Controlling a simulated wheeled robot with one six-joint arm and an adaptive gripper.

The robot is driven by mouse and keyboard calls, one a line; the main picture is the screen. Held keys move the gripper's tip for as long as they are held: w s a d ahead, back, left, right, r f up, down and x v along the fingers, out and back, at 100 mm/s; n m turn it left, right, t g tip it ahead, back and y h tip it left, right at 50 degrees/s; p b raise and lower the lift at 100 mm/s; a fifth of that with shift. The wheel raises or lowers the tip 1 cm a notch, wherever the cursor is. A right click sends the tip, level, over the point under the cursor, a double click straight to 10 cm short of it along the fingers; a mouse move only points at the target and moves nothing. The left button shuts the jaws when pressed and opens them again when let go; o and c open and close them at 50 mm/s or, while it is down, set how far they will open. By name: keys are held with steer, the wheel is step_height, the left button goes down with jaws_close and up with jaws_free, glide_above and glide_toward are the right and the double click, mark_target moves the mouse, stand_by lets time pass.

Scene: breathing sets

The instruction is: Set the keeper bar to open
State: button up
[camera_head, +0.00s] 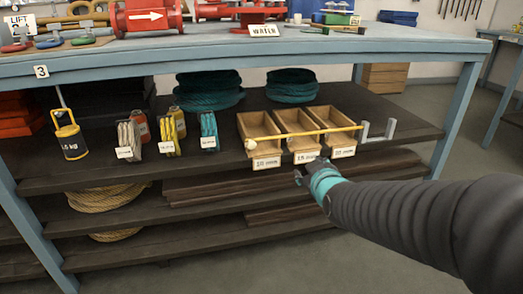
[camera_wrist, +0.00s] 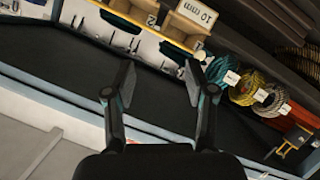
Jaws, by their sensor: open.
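The keeper bar (camera_head: 308,134) is a thin yellow bar lying nearly level across the fronts of three wooden bins on the upper shelf. A pale knob is at its left end, and its right end is by grey upright posts (camera_head: 378,131). In the wrist view the yellow bar (camera_wrist: 148,30) runs slanted near the top, past a bin labelled 10 mm. My gripper (camera_head: 307,172) is just below and in front of the middle bin, apart from the bar. In the wrist view my gripper (camera_wrist: 160,72) is open, with nothing between its fingers.
The wooden bins (camera_head: 258,124) stand behind the bar. Left of them are teal, yellow and grey sling bundles (camera_head: 208,130) and a yellow-black weight (camera_head: 69,138). Teal coils (camera_head: 292,85) lie behind. The blue bench edge (camera_head: 250,54) overhangs the shelf. The front floor is clear.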

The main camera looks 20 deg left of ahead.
mark_target(252, 146)
steer(key=w+a+f+n+t+y+b, duration=0.1)
steer(key=a+f+n+y, duration=0.1)
steer(key=a, duration=0.5)
steer(key=w+a+f+n+t+y+b, duration=0.1)
steer(key=w+a+f+n+y, duration=0.15)
steer(key=a, duration=0.35)
steer(key=shift+h, duration=0.35)
steer(key=x, duration=1.3)
steer(key=shift+a+r, duration=0.15)
steer(key=shift+a, duration=0.1)
steer(key=shift+s, duration=0.1)
jaws_close()
